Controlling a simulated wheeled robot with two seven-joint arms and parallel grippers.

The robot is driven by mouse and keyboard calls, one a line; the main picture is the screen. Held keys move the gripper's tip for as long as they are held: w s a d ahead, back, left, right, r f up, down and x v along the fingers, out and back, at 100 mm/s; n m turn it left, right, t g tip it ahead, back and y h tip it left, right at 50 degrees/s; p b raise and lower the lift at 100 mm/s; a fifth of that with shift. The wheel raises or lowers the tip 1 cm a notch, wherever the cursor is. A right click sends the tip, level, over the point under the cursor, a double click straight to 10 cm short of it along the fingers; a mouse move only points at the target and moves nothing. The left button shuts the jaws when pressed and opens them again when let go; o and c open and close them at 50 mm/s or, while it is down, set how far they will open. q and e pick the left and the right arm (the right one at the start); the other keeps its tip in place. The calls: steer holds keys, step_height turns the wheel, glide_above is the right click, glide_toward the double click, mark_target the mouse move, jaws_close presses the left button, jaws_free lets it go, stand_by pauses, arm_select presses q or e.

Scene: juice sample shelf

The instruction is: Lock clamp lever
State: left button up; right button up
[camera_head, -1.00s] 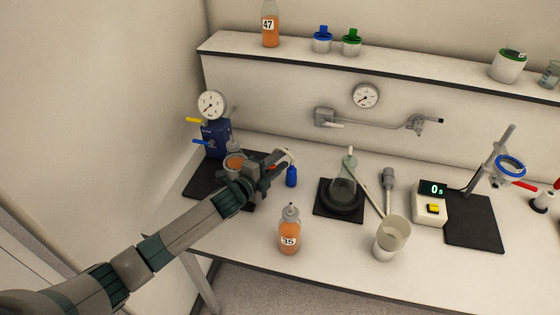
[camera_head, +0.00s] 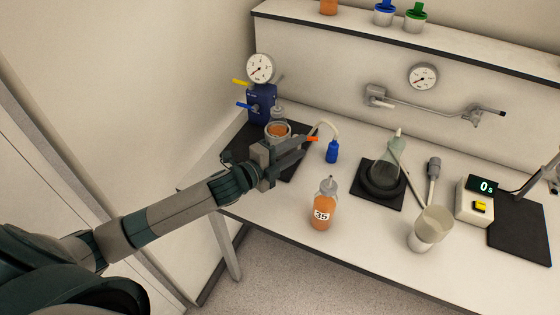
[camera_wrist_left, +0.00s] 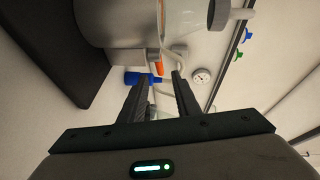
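The clamp lever, orange-red at its tip (camera_head: 312,139), sticks out to the right from beside a glass vessel with orange juice (camera_head: 279,130). My left gripper (camera_head: 300,147) reaches in from the left, at the front right of the vessel, with its fingers close to the lever. In the left wrist view its two dark fingers (camera_wrist_left: 157,90) stand apart. An orange piece (camera_wrist_left: 159,66), seemingly the lever, shows in the gap around the fingertips; I cannot tell whether they touch it. The gripper hides part of the clamp. My right gripper is in neither view.
A blue gauge unit (camera_head: 262,106) with yellow and blue levers stands behind the vessel. Juice bottle 35 (camera_head: 322,207) stands in front. A flask (camera_head: 384,170) and a beaker (camera_head: 428,231) are farther right.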

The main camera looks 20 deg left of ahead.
arm_select(q)
steer(key=b+v, duration=0.1)
steer(key=v, duration=0.3)
steer(key=shift+s+a+f, duration=0.1)
steer(key=shift+s, duration=0.2)
steer(key=shift+b+v, duration=0.3)
steer(key=shift+v, duration=0.55)
